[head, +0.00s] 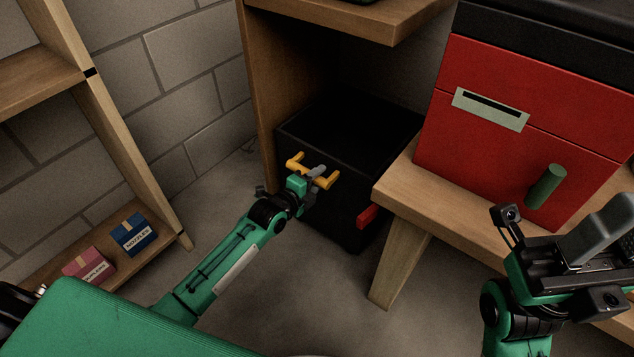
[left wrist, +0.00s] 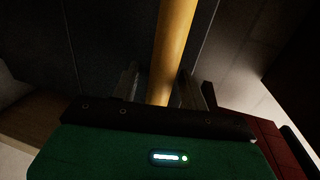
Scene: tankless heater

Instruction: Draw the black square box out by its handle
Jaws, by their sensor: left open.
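The black square box (head: 350,125) stands on the floor under a wooden shelf. Its yellow handle (head: 326,181) is on the front face. My left gripper (head: 318,171) is at the middle of this handle and hides part of it. In the left wrist view, the yellow bar (left wrist: 172,50) runs between the two open fingers (left wrist: 160,88), with a dark gap beside it. My right gripper (head: 603,232) is at the right edge, in front of the wooden bench; its jaw state is unclear.
A red box (head: 540,110) with a green handle (head: 546,186) sits on a wooden bench (head: 430,195) to the right. A red piece (head: 368,216) is low by the black box's front. A shelf at left holds a blue box (head: 131,234) and a pink box (head: 89,264). Floor in front is clear.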

